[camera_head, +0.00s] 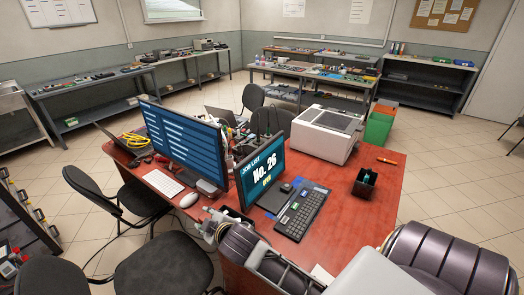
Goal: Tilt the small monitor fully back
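The small monitor (262,172) stands on the red desk (352,215), its screen reading "JOB LIST No. 26". Its screen leans a little and faces the keyboard (301,212).
A larger monitor (184,140) stands just left of the small one, with a white keyboard (163,184) and mouse (189,200) before it. A printer (325,134) and a dark pen box (364,182) are to the right. Chairs (165,266) stand at the lower left.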

